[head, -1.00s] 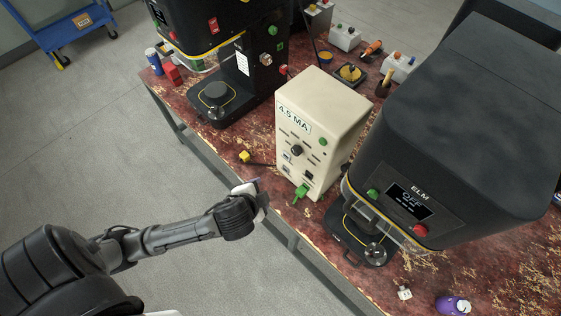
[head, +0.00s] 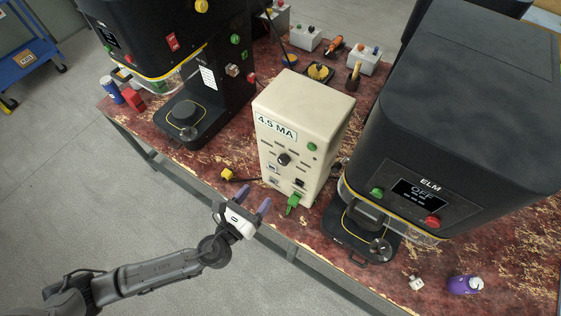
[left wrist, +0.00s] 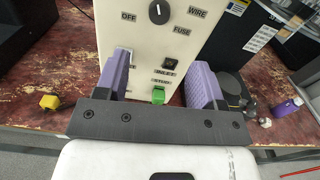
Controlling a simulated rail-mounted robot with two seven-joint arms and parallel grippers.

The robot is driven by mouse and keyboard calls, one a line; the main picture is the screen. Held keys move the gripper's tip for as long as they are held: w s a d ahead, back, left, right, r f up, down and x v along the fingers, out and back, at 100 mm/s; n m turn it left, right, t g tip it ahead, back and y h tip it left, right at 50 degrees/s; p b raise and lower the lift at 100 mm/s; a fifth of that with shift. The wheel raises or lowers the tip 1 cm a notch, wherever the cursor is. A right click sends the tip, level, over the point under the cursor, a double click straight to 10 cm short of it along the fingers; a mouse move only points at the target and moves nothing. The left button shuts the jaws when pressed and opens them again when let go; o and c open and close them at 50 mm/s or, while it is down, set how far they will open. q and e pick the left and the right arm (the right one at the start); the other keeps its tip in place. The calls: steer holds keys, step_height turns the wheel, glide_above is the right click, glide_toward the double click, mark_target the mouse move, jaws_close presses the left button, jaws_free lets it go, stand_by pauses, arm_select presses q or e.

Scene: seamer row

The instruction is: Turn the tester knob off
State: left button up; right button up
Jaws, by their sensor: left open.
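The tester is a cream box (head: 306,112) labelled 4.5 MA, standing upright on the worn red bench. Its black round knob (head: 284,159) sits on the front face, below the slots. In the left wrist view the knob (left wrist: 159,12) is at the top, with OFF printed to its left and WIRE and FUSE to its right; its white mark points up. My left gripper (head: 256,203) is open and empty in front of the tester, below the knob and apart from it. Its purple fingers (left wrist: 158,84) frame the lower front panel in the left wrist view. My right gripper is not in view.
A green plug (head: 293,203) hangs at the tester's lower front. A yellow block (head: 227,174) lies to its left. Black seamers stand left (head: 183,113) and right (head: 450,120), the right one marked ELM with OFF on its display.

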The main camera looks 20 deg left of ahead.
mark_target(281, 163)
arm_select(q)
steer(key=w, duration=0.4)
steer(key=w+d, duration=0.1)
steer(key=w, duration=0.3)
steer(key=w+d, duration=0.1)
steer(key=w, duration=0.3)
steer(key=shift+w+d+p, duration=0.2)
steer(key=shift+w+p, duration=0.1)
steer(key=shift+c, duration=0.6)
steer(key=c, duration=0.8)
